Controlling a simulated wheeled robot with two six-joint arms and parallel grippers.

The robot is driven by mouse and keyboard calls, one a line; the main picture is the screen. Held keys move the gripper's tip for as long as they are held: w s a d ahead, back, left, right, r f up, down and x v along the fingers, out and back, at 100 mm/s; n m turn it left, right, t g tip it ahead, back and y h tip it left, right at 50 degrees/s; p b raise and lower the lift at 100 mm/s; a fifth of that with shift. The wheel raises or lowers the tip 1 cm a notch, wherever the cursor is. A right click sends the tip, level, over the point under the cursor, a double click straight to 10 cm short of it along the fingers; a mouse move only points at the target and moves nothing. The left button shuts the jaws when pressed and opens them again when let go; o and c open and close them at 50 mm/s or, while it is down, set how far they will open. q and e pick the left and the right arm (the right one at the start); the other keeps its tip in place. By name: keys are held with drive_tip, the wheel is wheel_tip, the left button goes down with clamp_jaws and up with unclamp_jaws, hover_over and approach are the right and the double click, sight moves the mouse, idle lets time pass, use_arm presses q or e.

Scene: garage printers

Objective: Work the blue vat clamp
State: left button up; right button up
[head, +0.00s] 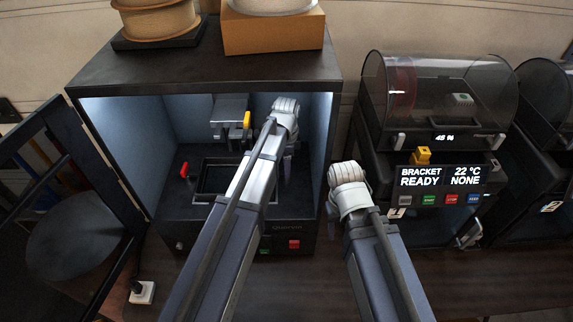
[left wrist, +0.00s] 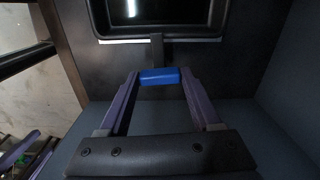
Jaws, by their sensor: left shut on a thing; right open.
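The blue vat clamp (left wrist: 159,77) shows in the left wrist view as a short blue bar at the end of a dark stem, between the two fingertips. My left gripper (left wrist: 158,82) is shut on this blue part. In the head view my left arm reaches into the open, lit printer (head: 205,72), and the left gripper (head: 288,165) is mostly hidden by its own wrist. The blue clamp is hidden there behind my arm. A red clamp (head: 184,169) stands left of the dark vat (head: 205,184). My right gripper (head: 331,212) is mostly hidden beside its wrist, outside the printer, holding nothing I can see.
A yellow lever (head: 246,120) sits on the head above the vat. The printer's door (head: 97,178) stands open at left. A second printer (head: 435,110) with a clear cover and a READY display is at right. A spool and a cardboard box (head: 273,35) stand on top.

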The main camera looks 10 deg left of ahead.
idle(0.4)
use_arm(q)
drive_tip(key=o, duration=1.4)
drive_tip(key=shift+r, duration=0.15)
wheel_tip(320, 180, up, 8)
drive_tip(key=p, duration=0.8)
drive_tip(key=shift+f, duration=0.2)
drive_tip(key=shift+f, duration=0.1)
